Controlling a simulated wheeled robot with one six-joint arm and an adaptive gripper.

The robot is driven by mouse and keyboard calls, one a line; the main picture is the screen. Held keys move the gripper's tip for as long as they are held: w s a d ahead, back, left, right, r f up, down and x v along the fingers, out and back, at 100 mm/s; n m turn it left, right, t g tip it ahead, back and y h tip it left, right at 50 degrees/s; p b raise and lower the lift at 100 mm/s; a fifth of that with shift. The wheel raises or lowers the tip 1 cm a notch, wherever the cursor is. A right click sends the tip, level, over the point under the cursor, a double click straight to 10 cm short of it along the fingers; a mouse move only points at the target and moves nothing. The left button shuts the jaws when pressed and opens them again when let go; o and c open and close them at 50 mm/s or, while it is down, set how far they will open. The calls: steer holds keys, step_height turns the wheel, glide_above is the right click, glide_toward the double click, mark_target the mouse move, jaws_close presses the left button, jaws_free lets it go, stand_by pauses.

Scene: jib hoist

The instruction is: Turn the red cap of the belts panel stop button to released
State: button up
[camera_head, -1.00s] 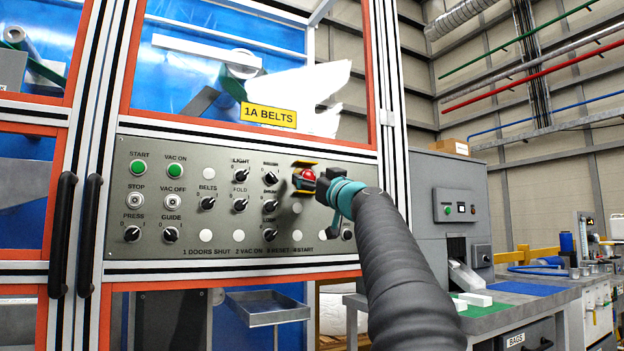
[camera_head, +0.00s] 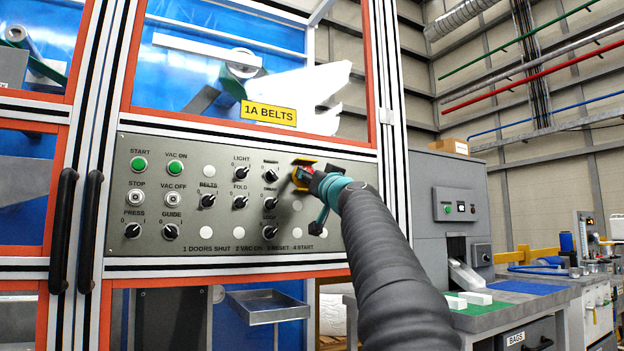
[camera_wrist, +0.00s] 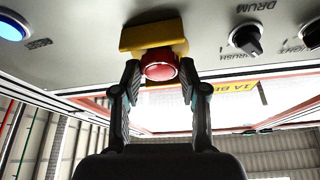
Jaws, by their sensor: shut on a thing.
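The belts panel (camera_head: 215,250) is a grey plate below a yellow "1A BELTS" sign (camera_head: 269,113). The red cap (camera_wrist: 159,66) of the stop button shows between my fingers in the wrist view, in front of its yellow housing (camera_wrist: 153,36). In the head view the yellow housing (camera_head: 300,178) is at the upper right of the panel, and my gripper hides most of the cap. My gripper (camera_wrist: 160,72) is shut on the red cap, with one finger on each side of it.
Black selector knobs, such as the drum knob (camera_wrist: 246,39), sit close beside the button. Green start buttons (camera_head: 139,165) are at the panel's left. Black door handles (camera_head: 62,235) stand farther left. A grey machine and bench (camera_head: 500,310) are at the right.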

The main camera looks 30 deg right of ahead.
steer(key=m+h+p, duration=0.1)
steer(key=m+h, duration=0.1)
steer(key=m, duration=0.1)
steer(key=shift+a+r+m, duration=0.1)
steer(key=shift+r+m, duration=0.05)
steer(key=shift+m, duration=0.15)
steer(key=shift+w+m+g, duration=0.1)
steer(key=shift+m+g, duration=0.2)
steer(key=o, duration=1.1)
steer(key=shift+w, duration=0.1)
steer(key=shift+o, duration=0.2)
